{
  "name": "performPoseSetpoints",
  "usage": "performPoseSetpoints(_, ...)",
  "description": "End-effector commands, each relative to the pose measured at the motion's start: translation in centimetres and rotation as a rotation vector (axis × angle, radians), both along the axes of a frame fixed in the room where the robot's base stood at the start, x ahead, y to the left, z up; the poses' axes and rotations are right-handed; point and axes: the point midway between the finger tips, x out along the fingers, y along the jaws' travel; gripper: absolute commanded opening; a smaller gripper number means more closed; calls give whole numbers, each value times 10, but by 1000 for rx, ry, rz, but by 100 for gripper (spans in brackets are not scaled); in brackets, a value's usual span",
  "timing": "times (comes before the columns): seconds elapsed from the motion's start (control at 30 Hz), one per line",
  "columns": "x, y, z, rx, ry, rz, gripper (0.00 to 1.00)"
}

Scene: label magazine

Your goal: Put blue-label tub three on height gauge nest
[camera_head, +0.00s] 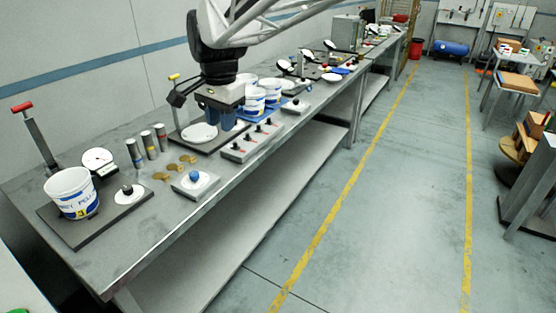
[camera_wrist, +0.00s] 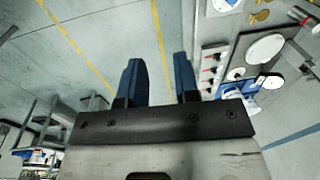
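A white tub (camera_head: 72,193) with a blue-and-white label and a yellow patch that seems to read 3 stands upright at the near left of the bench. It sits on a dark base plate (camera_head: 78,234) beside a red-handled post (camera_head: 36,135). Another dark plate bears an empty white disc (camera_head: 200,132) near a yellow-handled post; I cannot tell which station is the height gauge nest. My gripper (camera_head: 225,122) is above the bench near this disc, well apart from the tub. In the wrist view my gripper (camera_wrist: 157,62) has its blue fingers spread with nothing between them.
More labelled tubs (camera_head: 255,101) stand on a blue tray just behind my gripper. A dial (camera_head: 98,160), several grey cylinders (camera_head: 148,145), brass discs (camera_head: 172,168) and a blue-knobbed box (camera_head: 195,181) lie between. A switch box (camera_head: 250,141) is near the front edge. The aisle is clear.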

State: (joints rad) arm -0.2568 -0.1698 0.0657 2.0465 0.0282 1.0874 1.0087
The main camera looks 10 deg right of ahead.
Motion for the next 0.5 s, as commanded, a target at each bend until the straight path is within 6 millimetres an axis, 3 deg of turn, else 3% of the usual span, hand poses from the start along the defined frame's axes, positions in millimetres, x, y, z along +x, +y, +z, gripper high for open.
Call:
performPoseSetpoints(0.2,-52,-45,-9,-24,-36,141,29)
performPoseSetpoints(0.5,-124,-93,-32,-69,-79,342,29)
